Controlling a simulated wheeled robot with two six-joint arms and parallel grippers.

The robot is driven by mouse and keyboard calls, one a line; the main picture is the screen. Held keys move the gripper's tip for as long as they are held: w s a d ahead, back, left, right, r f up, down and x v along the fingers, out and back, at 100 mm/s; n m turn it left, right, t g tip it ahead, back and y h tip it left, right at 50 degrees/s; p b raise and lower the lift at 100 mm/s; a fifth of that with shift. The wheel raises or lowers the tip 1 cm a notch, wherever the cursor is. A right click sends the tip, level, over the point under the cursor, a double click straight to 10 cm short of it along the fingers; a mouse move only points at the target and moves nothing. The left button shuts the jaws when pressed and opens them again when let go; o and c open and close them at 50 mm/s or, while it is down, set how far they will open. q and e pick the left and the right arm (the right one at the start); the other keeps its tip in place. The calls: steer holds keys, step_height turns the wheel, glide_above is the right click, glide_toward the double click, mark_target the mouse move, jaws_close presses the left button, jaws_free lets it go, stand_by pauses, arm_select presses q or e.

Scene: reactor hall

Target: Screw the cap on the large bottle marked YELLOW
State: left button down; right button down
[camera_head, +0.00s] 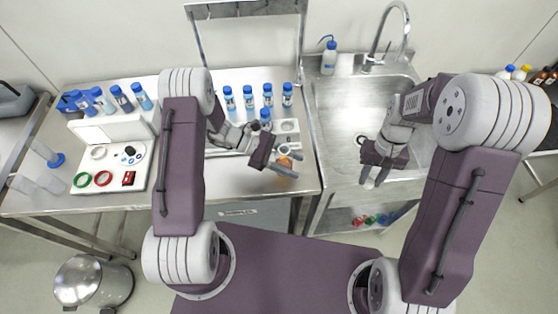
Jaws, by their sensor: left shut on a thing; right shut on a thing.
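My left gripper (291,164) is shut on a small bottle (285,164) with an orange-yellow part, above the front right of the steel table. The fingers cover part of it, and no label on it is readable. My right gripper (375,177) is over the front of the sink, apart from the bottle. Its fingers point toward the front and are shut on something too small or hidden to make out. I cannot make out a loose cap or the word YELLOW anywhere.
Several blue-capped bottles (248,97) stand behind my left gripper, near a pale rack (287,127). A white board (111,165) with coloured rings lies at left. The sink (345,105) has a faucet (385,40) and a wash bottle (329,57) behind it.

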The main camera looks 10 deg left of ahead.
stand_by(0.3)
steer(key=m, duration=0.3)
steer(key=shift+s+r, duration=0.1)
steer(key=shift+s, duration=0.2)
steer(key=m, duration=0.3)
steer(key=shift+a+r+y, duration=0.1)
steer(key=shift+r+y, duration=0.1)
steer(key=shift+y, duration=0.2)
steer(key=w+a+r+m+t+y, duration=0.15)
steer(key=w+a+r+m, duration=0.45)
steer(key=m, duration=0.7)
steer(key=shift+t+h, duration=0.25)
steer(key=shift+h, duration=0.1)
steer(key=a+r, duration=0.2)
steer(key=a, duration=0.4)
steer(key=s+a+r, duration=0.1)
steer(key=a+r, duration=0.2)
steer(key=a, duration=0.3)
steer(key=s+a+r, duration=0.1)
steer(key=a+r, duration=0.2)
steer(key=a, duration=0.3)
steer(key=shift+a, duration=0.2)
steer(key=shift+s+a+r, duration=0.1)
steer(key=shift+s+a, duration=0.25)
steer(key=shift+s, duration=0.05)
